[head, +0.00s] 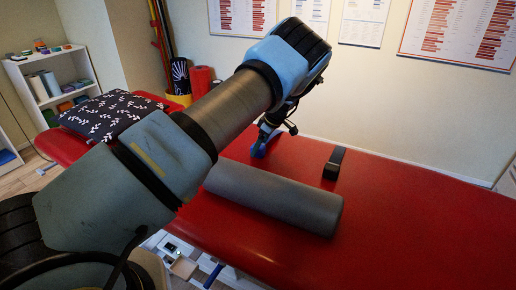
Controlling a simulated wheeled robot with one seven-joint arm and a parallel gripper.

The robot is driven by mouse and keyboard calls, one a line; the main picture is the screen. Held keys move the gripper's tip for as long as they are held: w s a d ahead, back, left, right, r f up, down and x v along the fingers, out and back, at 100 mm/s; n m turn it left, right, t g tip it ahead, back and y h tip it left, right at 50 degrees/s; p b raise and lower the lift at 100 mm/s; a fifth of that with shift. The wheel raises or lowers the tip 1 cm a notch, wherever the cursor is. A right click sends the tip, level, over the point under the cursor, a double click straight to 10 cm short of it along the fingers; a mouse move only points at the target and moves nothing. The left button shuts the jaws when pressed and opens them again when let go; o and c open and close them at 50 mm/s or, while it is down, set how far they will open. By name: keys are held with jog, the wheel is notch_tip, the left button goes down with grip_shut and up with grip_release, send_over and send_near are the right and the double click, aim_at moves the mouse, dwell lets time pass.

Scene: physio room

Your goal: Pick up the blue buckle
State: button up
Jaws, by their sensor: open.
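My gripper (263,143) points down at the far side of the red treatment table (420,230), beyond the grey roller. A small blue thing (258,150), which looks like the blue buckle, shows right at the fingertips, close to the table top. The gripper is open. The buckle is small and partly hidden by the gripper, so I cannot tell whether the fingers are around it or touching it.
A grey roller (275,198) lies on the table in front of the gripper. A black block-like thing (334,163) lies to the right. A dark patterned cushion (112,115) lies on the left end. The table's right part is clear. A white shelf (50,80) stands far left.

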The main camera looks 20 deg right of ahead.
jog(key=shift+x, duration=0.8)
